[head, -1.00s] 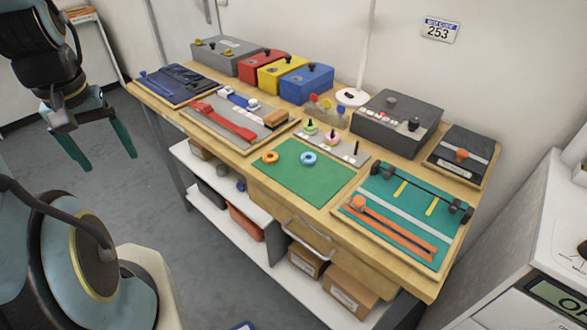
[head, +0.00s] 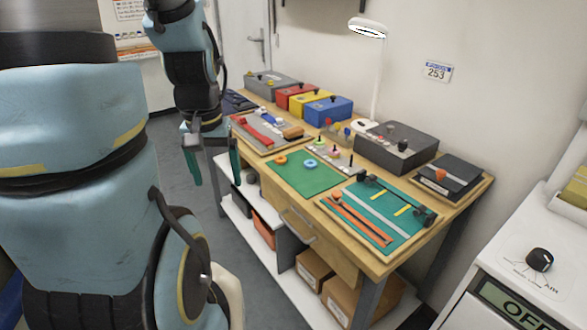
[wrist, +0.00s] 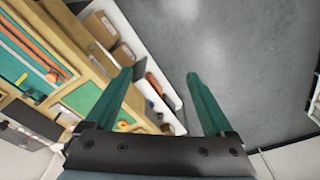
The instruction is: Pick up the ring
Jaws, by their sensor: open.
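Two rings lie on the green mat (head: 300,182) on the workbench: an orange ring (head: 281,160) and, to its right, a blue ring (head: 310,163). A green and a pink ring (head: 334,151) appear around pegs on a grey peg board behind the mat. My gripper (head: 216,180) is open and empty, fingers pointing down, left of the bench and apart from the rings. In the wrist view its green fingers (wrist: 160,75) are spread above the floor and the bench's lower shelf.
A teal board (head: 352,232) with orange and yellow strips lies right of the mat. A grey tray (head: 262,136) lies to its left. Dark grey, blue, yellow and red boxes (head: 328,110) line the back. A lamp (head: 367,28) stands behind. Grey floor (head: 178,150) is open at left.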

